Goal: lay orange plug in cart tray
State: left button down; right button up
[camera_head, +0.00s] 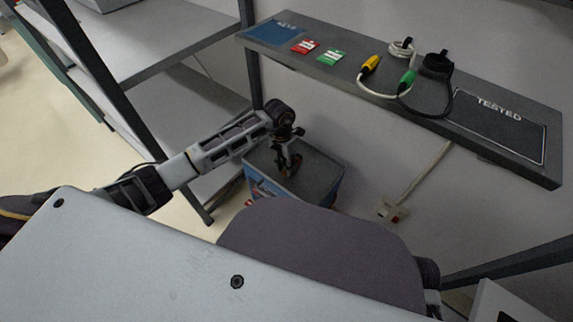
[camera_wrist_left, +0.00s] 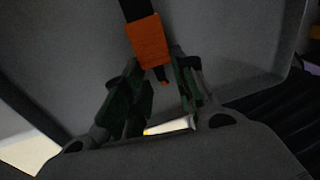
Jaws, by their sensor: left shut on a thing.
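My left gripper (camera_head: 288,165) is over the grey top tray of a small blue-sided cart (camera_head: 318,178) in the head view. In the left wrist view the orange plug (camera_wrist_left: 149,41) with a dark strap or cord above it shows just beyond and between the fingers of my left gripper (camera_wrist_left: 160,95). The fingers are shut on it. The grey surface behind the plug looks like the cart tray (camera_wrist_left: 230,45). I cannot tell whether the plug touches it. In the head view the plug is hidden by the gripper. My right gripper is out of view.
A wall shelf (camera_head: 335,75) carries red and green cards, a yellow plug (camera_head: 371,63), a green plug (camera_head: 408,77), coiled cables and a TESTED mat (camera_head: 499,124). A grey rack (camera_head: 165,45) stands left of the cart.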

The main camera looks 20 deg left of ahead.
pick_arm(q)
jog(key=shift+f, duration=0.1)
jog(key=c, duration=1.1)
grip_release()
jog(key=shift+c, duration=0.2)
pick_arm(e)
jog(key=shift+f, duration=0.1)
pick_arm(q)
jog(key=shift+r, duration=0.6)
jog(key=r, duration=0.1)
jog(key=r+p, duration=0.1)
jog(key=r, duration=0.1)
jog(key=r+p, duration=0.1)
jog(key=r, duration=0.1)
jog(key=shift+w+a, duration=0.25)
jog(key=shift+a, duration=0.1)
jog(key=shift+a+r, duration=0.15)
jog(key=shift+r, duration=0.7)
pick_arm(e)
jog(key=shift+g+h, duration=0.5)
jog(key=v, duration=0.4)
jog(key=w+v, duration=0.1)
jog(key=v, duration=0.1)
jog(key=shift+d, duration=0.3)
